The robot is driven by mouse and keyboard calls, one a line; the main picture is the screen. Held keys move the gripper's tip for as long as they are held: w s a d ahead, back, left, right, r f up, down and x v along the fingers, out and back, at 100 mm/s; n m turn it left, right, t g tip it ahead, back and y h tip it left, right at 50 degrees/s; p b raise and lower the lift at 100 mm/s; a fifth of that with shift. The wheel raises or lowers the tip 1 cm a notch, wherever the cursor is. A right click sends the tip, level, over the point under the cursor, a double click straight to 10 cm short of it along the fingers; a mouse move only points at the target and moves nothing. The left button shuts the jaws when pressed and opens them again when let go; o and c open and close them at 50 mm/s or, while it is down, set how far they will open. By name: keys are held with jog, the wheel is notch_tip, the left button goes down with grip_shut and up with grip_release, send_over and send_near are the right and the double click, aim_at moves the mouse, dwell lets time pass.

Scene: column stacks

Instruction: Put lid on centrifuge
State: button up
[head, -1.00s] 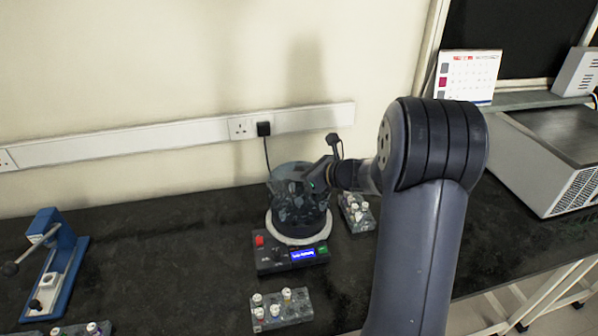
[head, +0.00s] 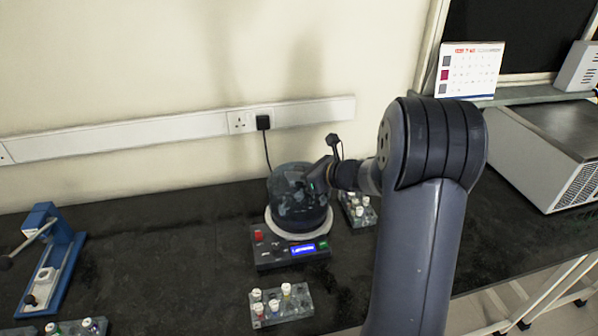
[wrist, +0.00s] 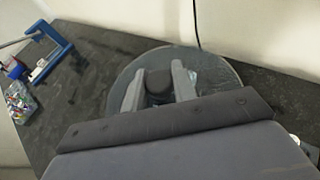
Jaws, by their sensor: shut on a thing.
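The centrifuge (head: 290,254) stands on the dark bench against the wall, with a control panel and lit blue display at its front. Its dark, see-through drum sits on a pale ring. The clear round lid (wrist: 216,78) shows in the wrist view, with a dark knob (wrist: 159,80) in its middle. My gripper (head: 308,184) is at the top of the drum. In the wrist view its two grey fingers (wrist: 158,86) stand on either side of the knob, shut on it. Whether the lid's rim touches the drum cannot be told.
A tube rack (head: 281,305) stands in front of the centrifuge and another (head: 357,208) stands close on its right. A blue press (head: 50,262) is at the left. A power cable (head: 267,150) runs down behind the centrifuge. A grey box-shaped device (head: 550,150) stands at the right.

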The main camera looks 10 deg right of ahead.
aim_at(299, 185)
jog(key=shift+f+b, duration=1.9)
jog(key=shift+f, duration=0.3)
jog(key=o, duration=1.6)
jog(key=shift+r+p, duration=2.35)
jog(key=shift+r, duration=0.65)
